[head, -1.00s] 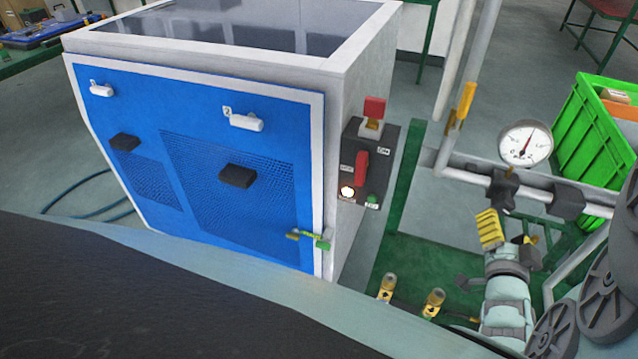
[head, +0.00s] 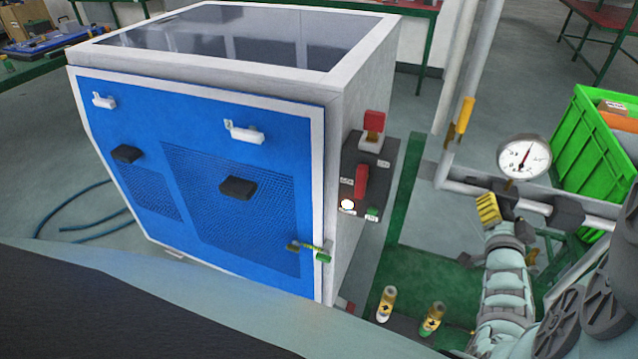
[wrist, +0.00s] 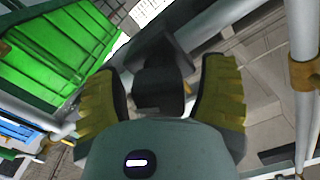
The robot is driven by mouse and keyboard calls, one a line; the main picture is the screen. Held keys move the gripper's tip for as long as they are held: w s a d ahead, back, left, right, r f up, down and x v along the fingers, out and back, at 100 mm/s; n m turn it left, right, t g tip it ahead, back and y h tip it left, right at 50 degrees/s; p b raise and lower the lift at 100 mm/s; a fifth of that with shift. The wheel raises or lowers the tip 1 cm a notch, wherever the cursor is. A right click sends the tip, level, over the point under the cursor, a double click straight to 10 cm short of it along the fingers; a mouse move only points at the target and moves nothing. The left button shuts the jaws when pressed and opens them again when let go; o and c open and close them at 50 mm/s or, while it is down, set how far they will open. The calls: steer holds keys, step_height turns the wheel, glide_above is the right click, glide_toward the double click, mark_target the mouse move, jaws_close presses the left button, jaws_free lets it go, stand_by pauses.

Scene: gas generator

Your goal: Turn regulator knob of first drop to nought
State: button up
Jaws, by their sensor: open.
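My gripper (head: 488,206), with yellow ribbed fingers, is up and to the right of both, just below the gauge in the picture. In the wrist view my gripper (wrist: 158,75) has its fingers spread apart.
A blue-fronted cabinet (head: 225,180) with red switches (head: 361,181) stands left. A pressure gauge (head: 524,159) and pipes are close to my gripper. A yellow-handled valve (head: 459,122) is on the upright pipe. A green crate (head: 597,148) stands right. Green floor shows between cabinet and arm.

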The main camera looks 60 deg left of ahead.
steer(key=shift+o, duration=0.2)
steer(key=c, duration=1.2)
